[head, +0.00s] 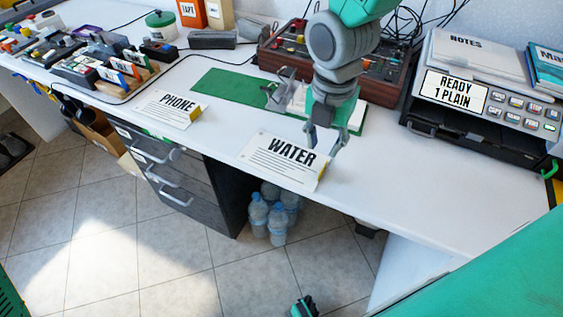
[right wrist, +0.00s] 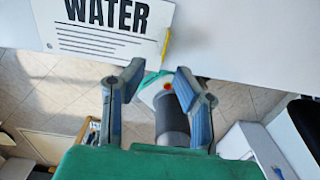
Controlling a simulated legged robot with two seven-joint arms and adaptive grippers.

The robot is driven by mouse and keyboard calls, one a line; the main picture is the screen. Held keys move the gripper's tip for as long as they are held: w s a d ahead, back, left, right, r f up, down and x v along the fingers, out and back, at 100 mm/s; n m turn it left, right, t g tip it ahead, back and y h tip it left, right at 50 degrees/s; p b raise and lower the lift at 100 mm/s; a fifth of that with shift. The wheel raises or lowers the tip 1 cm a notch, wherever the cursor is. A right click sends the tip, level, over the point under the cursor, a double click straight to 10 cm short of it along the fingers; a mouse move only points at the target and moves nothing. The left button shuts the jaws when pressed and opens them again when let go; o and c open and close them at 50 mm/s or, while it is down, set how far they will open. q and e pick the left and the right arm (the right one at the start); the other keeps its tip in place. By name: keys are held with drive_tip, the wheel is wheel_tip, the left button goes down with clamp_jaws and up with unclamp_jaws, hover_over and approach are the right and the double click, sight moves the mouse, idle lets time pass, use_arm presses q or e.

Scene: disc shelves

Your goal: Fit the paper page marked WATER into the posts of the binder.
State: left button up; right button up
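The WATER page (head: 268,157) is a white sheet with a yellow tab on its right edge. It lies on the white desk, its lower edge slightly past the front edge. It also shows in the right wrist view (right wrist: 85,35). My right gripper (head: 327,143) is at the page's right end. In the right wrist view its fingers (right wrist: 157,82) are apart with nothing held between them, just short of the yellow tab. The open green binder (head: 222,92) lies behind the page. Its metal posts (head: 282,92) show, but my right arm partly hides its right side. My left gripper is not seen.
The PHONE page (head: 170,109) lies left on the desk (head: 225,140). A brown control box (head: 385,72) stands behind my right arm. A grey machine reading READY 1 PLAIN (head: 480,95) stands at right. Drawers (head: 170,175) and water bottles (head: 275,215) are below.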

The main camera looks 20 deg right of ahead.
sight(323, 174)
drive_tip(key=shift+s+d+f, duration=0.1)
drive_tip(key=shift+d+f, duration=0.1)
drive_tip(key=shift+f, duration=1.05)
drive_tip(key=shift+d+f, duration=0.25)
drive_tip(key=shift+d, duration=0.05)
wheel_tip(323, 174, down, 5)
drive_tip(key=shift+s+r+b, duration=0.1)
drive_tip(key=shift+r+b, duration=0.1)
drive_tip(key=shift+b, duration=1)
drive_tip(key=shift+a+f, duration=0.2)
drive_tip(key=shift+a, duration=0.3)
drive_tip(key=shift+d, duration=0.2)
clamp_jaws()
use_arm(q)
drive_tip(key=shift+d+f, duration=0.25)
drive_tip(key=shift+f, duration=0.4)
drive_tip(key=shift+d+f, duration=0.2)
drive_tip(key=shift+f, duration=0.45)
use_arm(e)
drive_tip(key=shift+d, duration=0.3)
